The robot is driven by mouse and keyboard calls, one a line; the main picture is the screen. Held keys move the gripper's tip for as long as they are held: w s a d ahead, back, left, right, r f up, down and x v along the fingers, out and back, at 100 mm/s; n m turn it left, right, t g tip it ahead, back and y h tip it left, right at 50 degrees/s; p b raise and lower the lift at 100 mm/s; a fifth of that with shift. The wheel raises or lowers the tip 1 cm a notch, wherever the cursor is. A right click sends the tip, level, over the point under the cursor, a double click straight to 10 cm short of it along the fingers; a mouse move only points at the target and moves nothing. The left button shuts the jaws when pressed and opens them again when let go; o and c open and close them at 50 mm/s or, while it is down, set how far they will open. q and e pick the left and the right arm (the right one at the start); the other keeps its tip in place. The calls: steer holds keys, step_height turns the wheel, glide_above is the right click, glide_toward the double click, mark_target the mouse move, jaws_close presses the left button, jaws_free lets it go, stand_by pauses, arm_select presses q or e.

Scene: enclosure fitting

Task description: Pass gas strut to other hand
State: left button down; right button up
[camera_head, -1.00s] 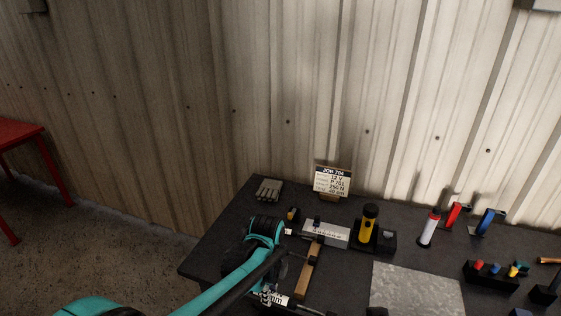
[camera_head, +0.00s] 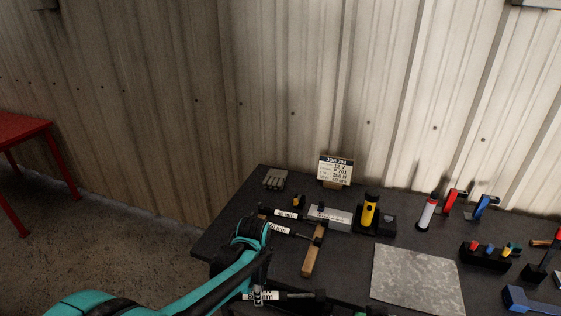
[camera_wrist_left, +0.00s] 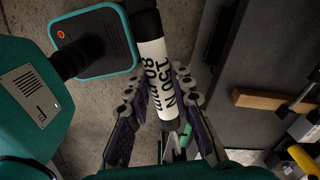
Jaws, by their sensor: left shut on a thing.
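My left gripper (camera_head: 258,294) is at the front left edge of the bench, shut on a black gas strut (camera_head: 305,295) with a white label. The strut lies roughly level across the head view, its dark end pointing right. In the left wrist view the strut (camera_wrist_left: 155,62) runs between the two fingers of the left gripper (camera_wrist_left: 160,95), its printed label facing the camera. Part of the strut is hidden by the fingers. My right gripper does not show in either view.
Two more labelled struts (camera_head: 285,229) lie on the dark bench (camera_head: 228,232), beside a wooden-handled tool (camera_head: 312,258). A job card (camera_head: 335,170), a yellow-black torch (camera_head: 370,209) and a grey plate (camera_head: 415,280) are there too. Several clamps and tools stand at the right.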

mark_target(240, 298)
arm_select(q)
steer(key=a+f+n, duration=0.1)
steer(key=n, duration=0.1)
steer(key=a+n, duration=0.2)
steer(key=n, duration=0.1)
steer(key=a+f+n, duration=0.1)
steer(key=a+n, duration=0.1)
steer(key=shift+a+f+n, duration=0.2)
steer(key=shift+f+n, duration=0.1)
steer(key=shift+f, duration=0.05)
steer(key=s+a+f+n+b, duration=0.1)
steer(key=a+f+n+b, duration=0.5)
steer(key=f+n, duration=0.4)
steer(key=shift+s+a+f+b, duration=0.15)
steer(key=shift+s+b, duration=0.1)
steer(key=shift+b, duration=0.4)
